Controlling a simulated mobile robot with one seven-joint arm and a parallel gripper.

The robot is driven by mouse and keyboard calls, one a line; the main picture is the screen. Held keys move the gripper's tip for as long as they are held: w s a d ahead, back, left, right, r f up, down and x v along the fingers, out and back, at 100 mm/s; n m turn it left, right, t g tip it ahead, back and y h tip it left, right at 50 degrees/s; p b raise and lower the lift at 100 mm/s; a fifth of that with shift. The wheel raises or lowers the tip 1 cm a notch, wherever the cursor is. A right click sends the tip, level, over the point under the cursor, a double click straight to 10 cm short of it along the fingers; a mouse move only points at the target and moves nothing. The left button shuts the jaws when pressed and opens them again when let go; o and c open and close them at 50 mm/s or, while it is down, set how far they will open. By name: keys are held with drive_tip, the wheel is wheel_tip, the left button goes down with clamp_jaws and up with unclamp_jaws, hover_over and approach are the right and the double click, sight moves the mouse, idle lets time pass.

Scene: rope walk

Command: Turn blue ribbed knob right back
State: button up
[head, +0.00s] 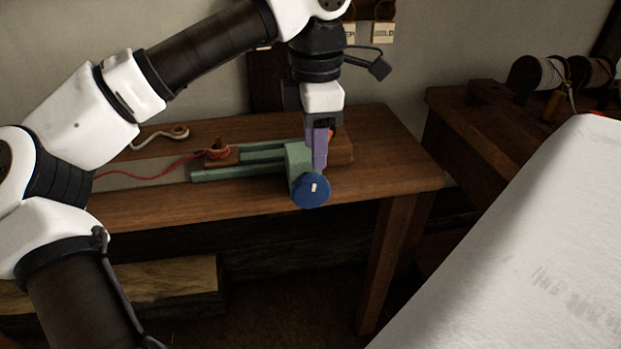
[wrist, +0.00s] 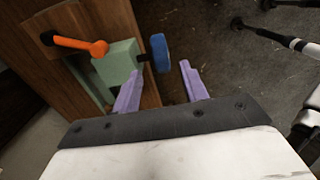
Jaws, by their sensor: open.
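The blue ribbed knob (head: 311,190) faces the front of the bench, with a small white mark on its face. It sits on the front end of a green fixture (head: 297,160). In the wrist view the knob (wrist: 160,53) shows edge-on, on a short dark shaft from the green block (wrist: 116,70). My gripper (head: 317,165) points down over the fixture, just above and behind the knob in the head view. In the wrist view its two purple fingers (wrist: 157,84) are apart with nothing between them, and the knob lies beyond the fingertips. Contact with the green block cannot be told.
A wooden spool with red cord (head: 218,154) and a pale looped cord (head: 175,134) are on the wooden bench (head: 395,160). A white sheet-like surface (head: 530,240) fills the right. The floor before the knob is open.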

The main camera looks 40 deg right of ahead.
sight(312, 176)
wheel_tip(312, 176, down, 10)
drive_tip(key=shift+r+b, duration=0.25)
drive_tip(key=shift+b, duration=0.15)
drive_tip(key=shift+c, duration=0.4)
clamp_jaws()
drive_tip(key=shift+a+g+h+b, duration=0.1)
drive_tip(key=shift+g+h+b, duration=0.3)
drive_tip(key=shift+h+b, duration=0.15)
drive_tip(key=shift+r, duration=0.1)
drive_tip(key=shift+o, duration=0.4)
unclamp_jaws()
wheel_tip(312, 176, up, 14)
drive_tip(key=w+a+p, duration=0.1)
drive_tip(key=p, duration=0.1)
drive_tip(key=shift+a, duration=0.25)
drive_tip(key=shift+s+h, duration=0.1)
drive_tip(key=shift+h, duration=0.15)
